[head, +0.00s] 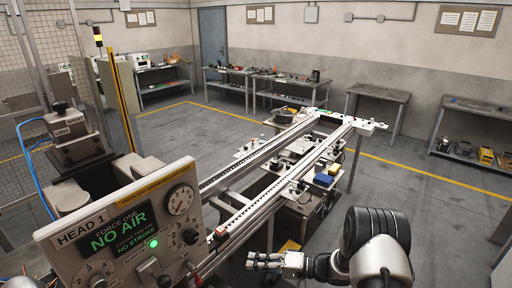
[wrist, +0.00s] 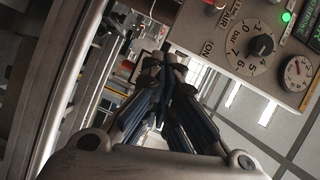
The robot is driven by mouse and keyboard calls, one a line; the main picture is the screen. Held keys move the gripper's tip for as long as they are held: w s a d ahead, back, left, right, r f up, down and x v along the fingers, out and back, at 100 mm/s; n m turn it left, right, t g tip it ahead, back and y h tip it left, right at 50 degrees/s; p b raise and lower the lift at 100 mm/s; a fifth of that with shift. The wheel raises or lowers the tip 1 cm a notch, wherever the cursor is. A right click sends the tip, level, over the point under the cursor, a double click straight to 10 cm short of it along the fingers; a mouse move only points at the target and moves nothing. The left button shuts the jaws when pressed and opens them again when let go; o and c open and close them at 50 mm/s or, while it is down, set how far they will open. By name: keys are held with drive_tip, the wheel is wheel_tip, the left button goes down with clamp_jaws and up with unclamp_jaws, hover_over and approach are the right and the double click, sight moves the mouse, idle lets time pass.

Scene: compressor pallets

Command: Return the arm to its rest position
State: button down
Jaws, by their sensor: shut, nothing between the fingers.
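My gripper (head: 262,261) is at the bottom middle of the head view, pointing left, with my dark and grey arm on its right. In the wrist view my gripper (wrist: 163,62) has its fingertips together with nothing between them. In the head view the gripper is just right of the control panel (head: 125,235) marked HEAD 1, with a gap between them. The panel display reads NO AIR and NO STROKE, and a green light is lit. The panel's dial and gauge also show at the upper right of the wrist view (wrist: 232,52).
A long twin-rail conveyor (head: 270,155) runs from the panel toward the back, with parts between its rails. A yellow post (head: 118,85) and mesh fence stand at left. Workbenches (head: 265,85) line the back wall. Grey floor (head: 425,190) right of the conveyor is clear.

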drive_tip(key=w+d+r+t+h+b, duration=0.2)
drive_tip(key=w+d+r+t+h, duration=0.5)
drive_tip(key=w+r, duration=0.45)
drive_tip(key=s+d+r+m+h+b, duration=0.1)
drive_tip(key=s+d+r+h+b, duration=0.1)
drive_tip(key=s+d+r+h, duration=0.9)
drive_tip(key=s+a+f+g+y+b, duration=0.1)
drive_tip(key=s+a+f+g, duration=0.1)
drive_tip(key=s, duration=1.4)
drive_tip(key=s+a+f+n+g+b, duration=0.1)
drive_tip(key=s+g, duration=0.3)
drive_tip(key=s, duration=1.2)
drive_tip(key=shift+s+a+f+y+b, duration=0.3)
drive_tip(key=shift+a+f+y+b, duration=0.15)
drive_tip(key=shift+f, duration=0.3)
